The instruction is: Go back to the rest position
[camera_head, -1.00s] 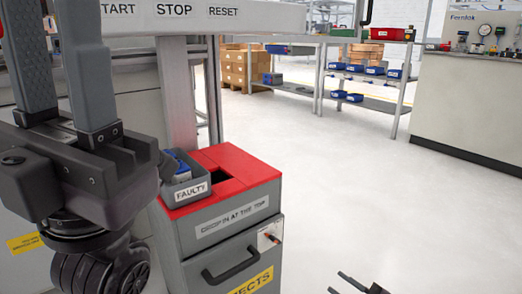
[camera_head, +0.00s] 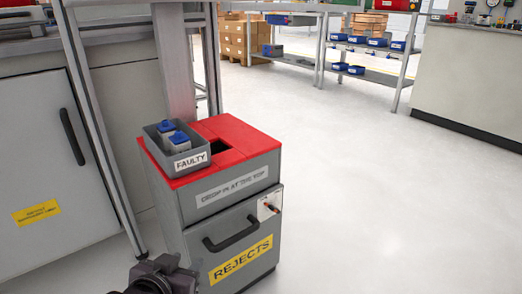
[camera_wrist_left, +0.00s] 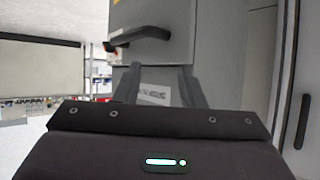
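My left gripper (camera_wrist_left: 160,72) shows in the left wrist view with its two grey fingers apart and nothing held between them. In the head view only a dark part of my left arm (camera_head: 160,275) shows at the bottom edge, in front of the grey rejects bin (camera_head: 190,235); its fingers cannot be made out there. My right gripper is not in view.
On the bin's red top, beside a dark opening (camera_head: 219,147), a grey tray marked FAULTY (camera_head: 192,160) holds blue-topped parts (camera_head: 178,138). A metal frame post (camera_head: 92,120) stands to the left. Shelves with blue boxes (camera_head: 377,42) are far back. The floor on the right is clear.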

